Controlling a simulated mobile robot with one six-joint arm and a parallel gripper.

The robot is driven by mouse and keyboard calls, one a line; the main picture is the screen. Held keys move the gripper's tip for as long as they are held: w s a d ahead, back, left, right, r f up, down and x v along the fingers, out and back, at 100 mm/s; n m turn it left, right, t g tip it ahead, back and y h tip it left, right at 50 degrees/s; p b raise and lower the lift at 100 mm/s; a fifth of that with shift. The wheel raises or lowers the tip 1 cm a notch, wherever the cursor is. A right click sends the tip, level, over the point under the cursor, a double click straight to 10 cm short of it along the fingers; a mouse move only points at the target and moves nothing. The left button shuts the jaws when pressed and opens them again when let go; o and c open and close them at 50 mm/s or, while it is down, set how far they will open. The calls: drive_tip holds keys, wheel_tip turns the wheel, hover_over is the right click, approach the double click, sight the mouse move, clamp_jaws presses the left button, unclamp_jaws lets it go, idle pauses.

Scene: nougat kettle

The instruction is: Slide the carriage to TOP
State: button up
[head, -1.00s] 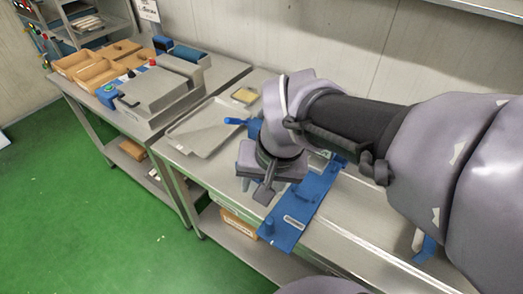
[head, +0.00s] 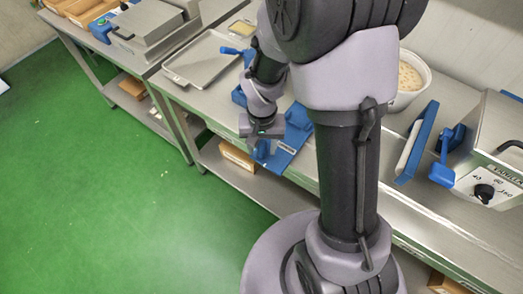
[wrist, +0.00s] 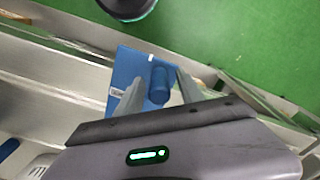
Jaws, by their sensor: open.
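A blue plate (head: 289,148) with a pale label lies at the front edge of the steel bench, partly hidden by my arm. It also shows in the wrist view (wrist: 131,65), with an upright blue round post (wrist: 159,86) near its end. My gripper (head: 262,137) is over the front end of the plate in the head view. In the wrist view my gripper (wrist: 158,77) is open, with one finger on each side of the post. I cannot tell whether the fingers touch it. I cannot tell the carriage from the plate's other parts, nor see a TOP mark.
A metal tray (head: 205,62) lies left of the plate. A white tub (head: 408,83), a blue-edged board (head: 417,143) and a steel machine with a dial (head: 492,165) stand right of my arm. Green floor (head: 110,200) is open in front of the bench.

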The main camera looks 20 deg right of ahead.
drive_tip(key=shift+f, duration=0.8)
clamp_jaws()
idle(0.9)
